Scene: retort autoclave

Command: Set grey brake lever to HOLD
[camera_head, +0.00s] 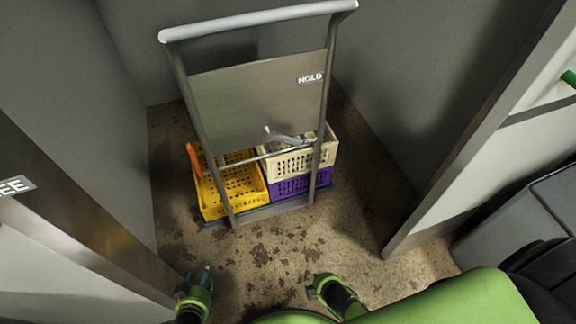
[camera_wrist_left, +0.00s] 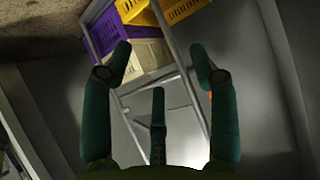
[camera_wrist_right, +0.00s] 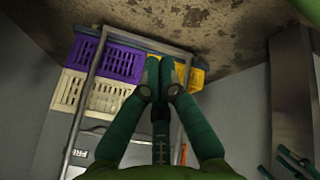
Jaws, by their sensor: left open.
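The trolley (camera_head: 258,12) stands ahead of me with a grey back panel (camera_head: 240,100). A light grey lever (camera_head: 284,137) lies low on the panel's right half, its free end pointing left. The HOLD label (camera_head: 310,78) is above it, near the panel's upper right. A label starting "FR" (camera_wrist_right: 107,153) is partly visible in the right wrist view. My left gripper (camera_head: 198,273) is open and empty, low at the left, apart from the trolley. My right gripper (camera_head: 318,285) is low in the middle; its fingertips meet in the right wrist view (camera_wrist_right: 159,80) with nothing visible between them.
The trolley carries a yellow crate (camera_head: 238,190) and a cream crate (camera_head: 300,161) above a purple one (camera_head: 298,185). An orange handle (camera_head: 193,158) stands at the left. Grey walls close in on both sides. A sign ending "EE" (camera_head: 15,186) is at far left. The floor before me is clear.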

